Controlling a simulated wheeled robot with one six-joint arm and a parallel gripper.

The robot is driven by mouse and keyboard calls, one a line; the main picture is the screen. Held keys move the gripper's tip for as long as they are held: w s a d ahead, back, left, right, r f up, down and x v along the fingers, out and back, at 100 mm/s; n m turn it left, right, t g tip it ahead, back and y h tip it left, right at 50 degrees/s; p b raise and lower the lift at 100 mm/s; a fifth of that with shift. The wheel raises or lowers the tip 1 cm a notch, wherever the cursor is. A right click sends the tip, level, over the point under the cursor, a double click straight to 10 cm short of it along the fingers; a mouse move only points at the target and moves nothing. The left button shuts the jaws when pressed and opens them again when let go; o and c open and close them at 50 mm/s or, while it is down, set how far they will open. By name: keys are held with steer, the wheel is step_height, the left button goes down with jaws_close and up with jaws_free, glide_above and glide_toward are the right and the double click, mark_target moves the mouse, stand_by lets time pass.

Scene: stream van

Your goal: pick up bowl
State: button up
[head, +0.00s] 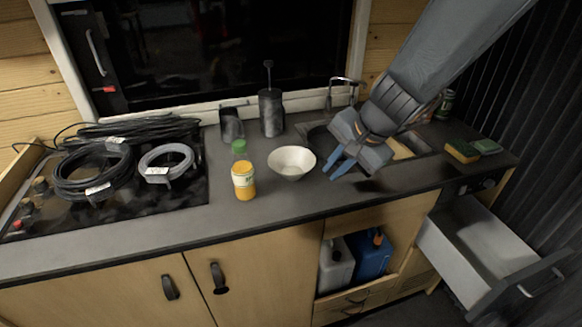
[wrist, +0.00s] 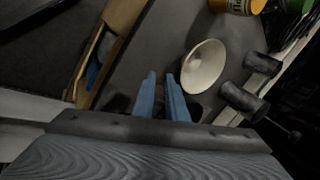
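The white bowl (head: 291,162) stands upright on the dark counter, left of the sink in the head view. In the wrist view the bowl (wrist: 204,67) shows beyond and right of the fingertips. My gripper (head: 334,172) hangs above the counter just right of the bowl, its blue fingers pointing down and left. In the wrist view my gripper (wrist: 160,76) has its two fingers apart with a narrow gap and nothing between them. It is not touching the bowl.
Coiled cables (head: 95,172) cover the hob. An open drawer (head: 477,250) juts out at right.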

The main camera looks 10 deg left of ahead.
mark_target(305, 172)
steer(key=shift+m+y, duration=0.4)
steer(key=shift+m, duration=0.2)
steer(key=a, duration=0.2)
steer(key=w+a+f, duration=0.1)
steer(key=w+a, duration=0.1)
steer(key=a, duration=0.1)
steer(key=shift+a+f, duration=0.2)
steer(key=shift+a, duration=0.1)
steer(key=shift+b+x, duration=0.55)
steer(key=shift+x, duration=2.2)
steer(key=shift+w+r, duration=0.1)
steer(key=shift+w, duration=0.05)
steer(key=shift+c, duration=0.2)
jaws_close()
steer(key=shift+r, duration=0.15)
